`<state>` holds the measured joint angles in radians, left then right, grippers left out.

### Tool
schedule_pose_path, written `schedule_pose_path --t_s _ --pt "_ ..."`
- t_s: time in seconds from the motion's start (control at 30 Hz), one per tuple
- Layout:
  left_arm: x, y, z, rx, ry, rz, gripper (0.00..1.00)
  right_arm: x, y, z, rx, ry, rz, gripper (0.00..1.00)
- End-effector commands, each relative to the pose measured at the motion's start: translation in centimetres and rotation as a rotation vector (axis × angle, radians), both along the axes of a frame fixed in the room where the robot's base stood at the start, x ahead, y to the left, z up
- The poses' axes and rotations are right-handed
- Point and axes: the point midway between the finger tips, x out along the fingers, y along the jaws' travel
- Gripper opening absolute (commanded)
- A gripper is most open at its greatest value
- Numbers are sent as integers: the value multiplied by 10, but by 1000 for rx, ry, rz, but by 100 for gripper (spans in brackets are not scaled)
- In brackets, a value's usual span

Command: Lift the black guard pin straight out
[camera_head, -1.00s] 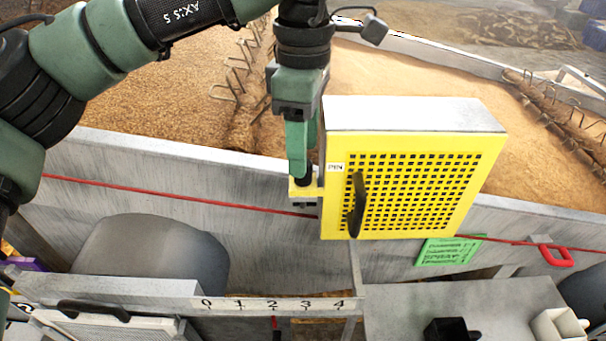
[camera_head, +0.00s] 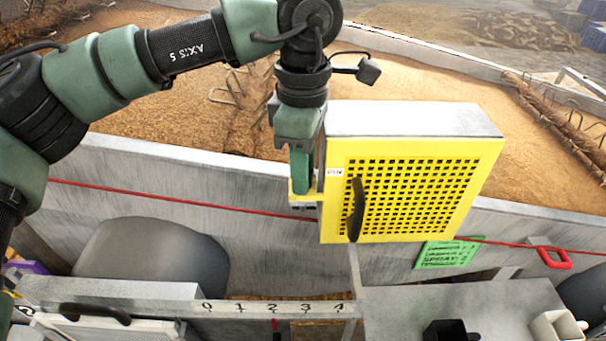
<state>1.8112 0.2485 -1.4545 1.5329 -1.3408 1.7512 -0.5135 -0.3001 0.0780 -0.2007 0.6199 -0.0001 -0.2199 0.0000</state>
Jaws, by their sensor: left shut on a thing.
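My left gripper (camera_head: 302,188) points straight down at the yellow bracket (camera_head: 300,198) on the left side of the yellow guard box (camera_head: 411,235). Its green fingers are shut on the black guard pin, at the left edge of the box beside the small "PIN" label (camera_head: 335,171). The fingers hide the pin, so I cannot tell how far it sits in the bracket. The guard's perforated yellow front has a black handle (camera_head: 356,210) and appears closed. My right gripper is not in view.
A grey trough wall (camera_head: 170,178) with a red cord (camera_head: 160,200) runs behind, with grain (camera_head: 400,80) beyond it. A green sign (camera_head: 445,254) and red handle (camera_head: 554,259) are at right. A numbered scale (camera_head: 272,308), black cup (camera_head: 448,331) and white cup (camera_head: 556,326) are in front.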

Motion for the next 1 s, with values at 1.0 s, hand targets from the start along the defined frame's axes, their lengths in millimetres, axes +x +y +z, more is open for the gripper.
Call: schedule_pose_path --t_s 1.0 --pt "0 0 177 1 -4 2 0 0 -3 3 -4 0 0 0"
